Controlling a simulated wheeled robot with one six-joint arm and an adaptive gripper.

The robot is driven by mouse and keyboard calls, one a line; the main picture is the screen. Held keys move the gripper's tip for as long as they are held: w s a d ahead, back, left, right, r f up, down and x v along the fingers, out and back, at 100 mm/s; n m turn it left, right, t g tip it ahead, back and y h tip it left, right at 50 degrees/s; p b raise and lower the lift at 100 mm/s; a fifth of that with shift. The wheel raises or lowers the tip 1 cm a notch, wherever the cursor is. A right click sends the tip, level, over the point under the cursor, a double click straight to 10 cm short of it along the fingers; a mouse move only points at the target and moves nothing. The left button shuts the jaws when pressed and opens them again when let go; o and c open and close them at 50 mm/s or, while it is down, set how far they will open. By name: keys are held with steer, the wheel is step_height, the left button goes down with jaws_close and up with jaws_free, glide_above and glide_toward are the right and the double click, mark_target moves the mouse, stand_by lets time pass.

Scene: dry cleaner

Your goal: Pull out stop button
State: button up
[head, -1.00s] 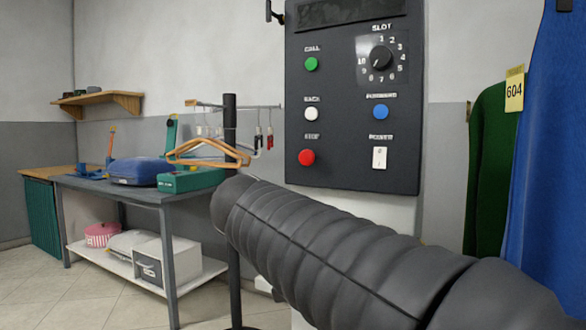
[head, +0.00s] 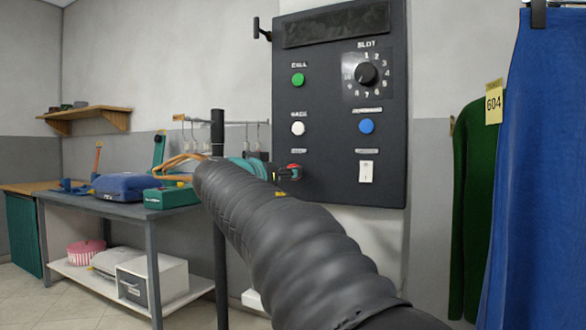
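The control panel (head: 330,120) is a dark upright box on a light post. The red stop button (head: 293,166) is at its lower left; only a small red part shows above my gripper. My gripper (head: 287,174) is small and dark beyond my ribbed sleeved arm, right at the stop button. I cannot tell whether its fingers touch the button or are around it, nor whether they are open or shut. The button's lower part is hidden, so how far it stands out cannot be told.
On the panel are a green call button (head: 298,80), white back button (head: 298,128), blue forward button (head: 367,126), slot dial (head: 367,74) and white power switch (head: 366,171). Wooden hangers (head: 183,165) hang left. A blue garment (head: 540,170) and green garment (head: 474,200) hang right.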

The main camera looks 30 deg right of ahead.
steer(key=p+x, duration=0.1)
steer(key=x, duration=0.5)
steer(key=shift+w+d, duration=0.1)
steer(key=shift+d, duration=0.1)
steer(key=shift+f, duration=0.1)
jaws_close()
